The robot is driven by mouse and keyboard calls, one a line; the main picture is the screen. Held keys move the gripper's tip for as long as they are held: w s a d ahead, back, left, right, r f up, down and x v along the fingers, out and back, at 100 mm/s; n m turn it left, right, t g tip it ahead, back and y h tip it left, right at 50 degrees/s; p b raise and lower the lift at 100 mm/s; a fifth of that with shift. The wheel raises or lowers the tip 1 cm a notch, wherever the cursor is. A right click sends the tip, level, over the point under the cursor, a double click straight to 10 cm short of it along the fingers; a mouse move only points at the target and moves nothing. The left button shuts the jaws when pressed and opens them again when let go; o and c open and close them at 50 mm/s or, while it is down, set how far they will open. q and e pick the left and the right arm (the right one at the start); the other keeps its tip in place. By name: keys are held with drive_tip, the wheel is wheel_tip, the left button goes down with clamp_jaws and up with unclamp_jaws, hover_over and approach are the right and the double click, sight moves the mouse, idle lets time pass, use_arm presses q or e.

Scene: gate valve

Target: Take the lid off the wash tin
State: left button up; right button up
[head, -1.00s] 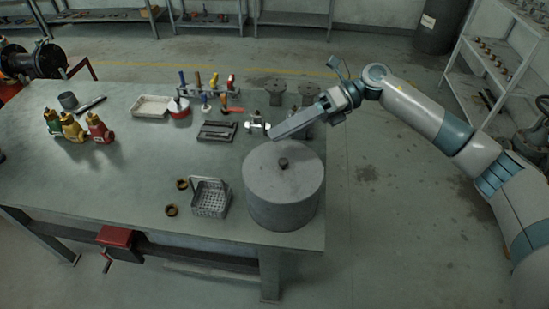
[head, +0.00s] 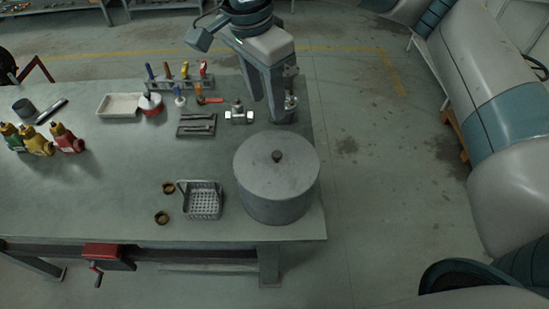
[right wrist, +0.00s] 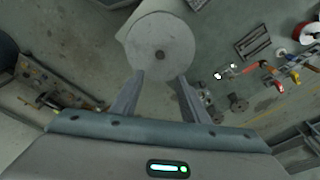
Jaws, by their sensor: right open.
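The wash tin (head: 276,196) is a grey round drum at the right front of the table. Its flat lid (head: 256,158) is on top, with a small dark knob (head: 277,156) at the centre. My right gripper (head: 268,118) is open and empty, fingers pointing down, behind the tin at the table's right side. In the right wrist view the lid (right wrist: 160,40) with its knob (right wrist: 160,54) lies beyond the open fingertips, apart from them. My left gripper is not in view.
A wire basket (head: 203,201) stands just left of the tin, with two brass rings (head: 165,203) beside it. A valve fitting (head: 238,115) and a dark tray of tools (head: 196,125) lie behind. Coloured bottles (head: 66,138) stand at the left. The table front middle is clear.

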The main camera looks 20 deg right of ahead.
drive_tip(key=shift+f, duration=0.15)
drive_tip(key=p, duration=0.5)
hover_over(277, 153)
drive_tip(key=a, duration=0.1)
drive_tip(key=f, duration=1)
drive_tip(key=shift+s+f, duration=0.25)
drive_tip(key=shift+f, duration=0.7)
drive_tip(key=shift+d+f+p, duration=0.1)
drive_tip(key=shift+f+p, duration=0.35)
drive_tip(key=shift+p, duration=0.5)
drive_tip(key=shift+f+p, duration=0.7)
drive_tip(key=shift+f, duration=0.05)
drive_tip(key=shift+d+f+p, duration=0.2)
drive_tip(key=shift+f+p, duration=0.25)
drive_tip(key=shift+f, duration=0.55)
drive_tip(key=shift+w+f, duration=0.1)
drive_tip(key=shift+f, duration=0.25)
